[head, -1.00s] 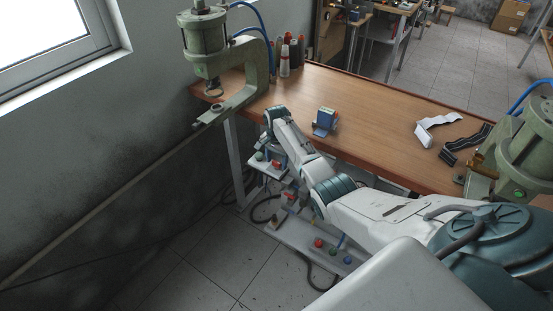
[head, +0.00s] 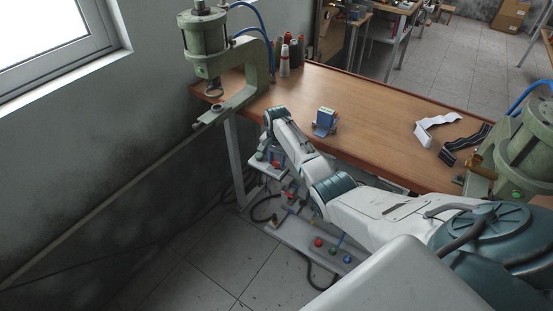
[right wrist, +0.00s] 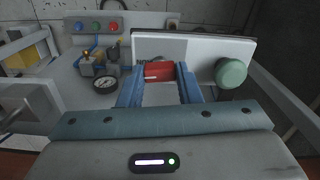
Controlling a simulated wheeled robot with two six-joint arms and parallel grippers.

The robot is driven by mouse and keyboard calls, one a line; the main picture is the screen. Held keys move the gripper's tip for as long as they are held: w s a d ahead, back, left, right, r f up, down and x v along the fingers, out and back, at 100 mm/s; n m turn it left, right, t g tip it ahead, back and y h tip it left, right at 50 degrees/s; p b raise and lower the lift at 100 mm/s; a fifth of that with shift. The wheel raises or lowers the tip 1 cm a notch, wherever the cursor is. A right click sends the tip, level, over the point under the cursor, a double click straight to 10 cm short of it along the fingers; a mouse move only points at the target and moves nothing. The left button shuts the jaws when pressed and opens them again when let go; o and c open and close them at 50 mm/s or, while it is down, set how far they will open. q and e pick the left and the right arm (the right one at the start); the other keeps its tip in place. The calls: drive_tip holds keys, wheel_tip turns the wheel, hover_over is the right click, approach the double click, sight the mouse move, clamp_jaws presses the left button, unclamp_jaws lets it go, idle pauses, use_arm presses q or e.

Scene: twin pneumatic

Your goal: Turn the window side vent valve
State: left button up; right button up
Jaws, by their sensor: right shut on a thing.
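A red valve handle (right wrist: 158,71) sits on the pneumatic panel, in front of a white plate. The two blue fingers of my right gripper (right wrist: 160,86) are on either side of it and shut on it. In the head view my right gripper (head: 270,152) is low beside the table's window-side end, at the valve shelf, and mostly hidden by my own wrist. The green press (head: 206,42) near the window stands at the table's left end. My left gripper is not in view.
In the wrist view, a gauge (right wrist: 105,84) lies left of the fingers and a round green knob (right wrist: 230,73) to the right. Behind is a grey button box (right wrist: 85,38). A second press (head: 530,150) stands at right. A blue block (head: 325,120) sits on the wooden table (head: 380,120).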

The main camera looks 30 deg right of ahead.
sight(277, 162)
drive_tip(key=n+p, duration=0.1)
drive_tip(key=n, duration=0.2)
drive_tip(key=shift+r+n, duration=0.15)
drive_tip(key=shift+n, duration=0.15)
drive_tip(key=n+p, duration=0.1)
drive_tip(key=n, duration=0.3)
drive_tip(key=shift+n, duration=0.3)
drive_tip(key=n+p, duration=0.1)
drive_tip(key=n, duration=0.3)
drive_tip(key=shift+n, duration=2.1)
drive_tip(key=o, duration=1)
wheel_tip(277, 162, up, 11)
drive_tip(key=shift+f+b, duration=0.2)
drive_tip(key=shift+b, duration=0.65)
